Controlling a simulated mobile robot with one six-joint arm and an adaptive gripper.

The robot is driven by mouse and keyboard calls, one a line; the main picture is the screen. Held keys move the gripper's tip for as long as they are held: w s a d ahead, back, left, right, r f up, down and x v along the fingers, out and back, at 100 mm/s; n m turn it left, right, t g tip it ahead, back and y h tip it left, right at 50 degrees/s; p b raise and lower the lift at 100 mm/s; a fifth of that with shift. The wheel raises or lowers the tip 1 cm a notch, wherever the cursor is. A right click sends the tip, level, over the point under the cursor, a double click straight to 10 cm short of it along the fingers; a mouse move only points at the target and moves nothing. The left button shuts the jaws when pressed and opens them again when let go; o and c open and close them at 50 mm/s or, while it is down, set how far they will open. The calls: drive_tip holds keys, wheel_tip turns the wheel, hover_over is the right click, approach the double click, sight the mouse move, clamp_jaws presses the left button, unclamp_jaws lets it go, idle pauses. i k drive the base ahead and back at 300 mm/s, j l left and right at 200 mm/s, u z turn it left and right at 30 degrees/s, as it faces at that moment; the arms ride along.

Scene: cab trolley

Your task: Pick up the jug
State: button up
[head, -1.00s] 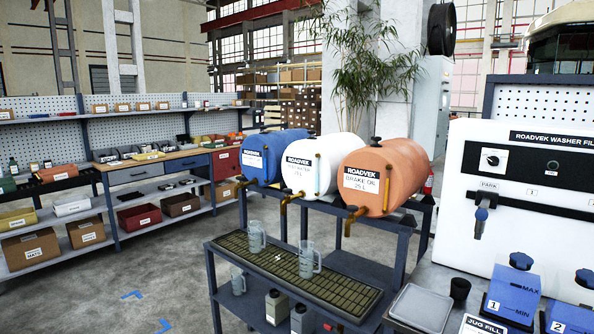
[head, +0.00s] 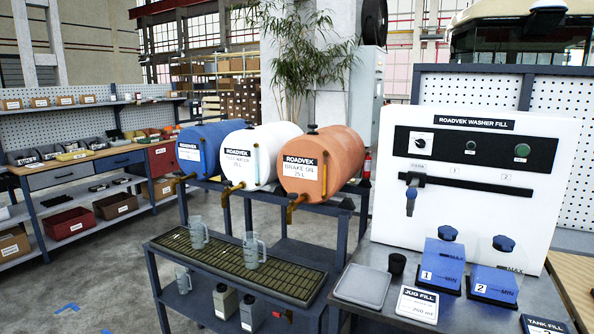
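Three clear jugs with handles show in the head view. One jug (head: 252,252) stands upright on the slatted drip tray (head: 290,284), in front of the barrels. A second jug (head: 198,234) stands to its left on the same tray. A third jug (head: 183,279) is on the lower shelf, partly hidden by the tray edge. The frames do not show which jug the task means. My gripper is not in view.
Blue, white and orange barrels (head: 322,160) with taps overhang the tray's back. Grey bottles (head: 226,302) stand on the lower shelf. The white washer fill station (head: 470,190) and its table with two blue containers (head: 441,262) are at right.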

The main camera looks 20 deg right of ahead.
sight(196, 225)
drive_tip(key=i+j+z, duration=0.1)
drive_tip(key=i+j, duration=0.3)
drive_tip(key=i, duration=0.3)
drive_tip(key=i+j, duration=0.45)
drive_tip(key=i, duration=0.25)
drive_tip(key=i+j+z, duration=0.15)
drive_tip(key=i+j, duration=0.25)
drive_tip(key=i, duration=0.3)
drive_tip(key=i+j, duration=0.55)
drive_tip(key=i+l+z, duration=0.05)
drive_tip(key=i, duration=0.05)
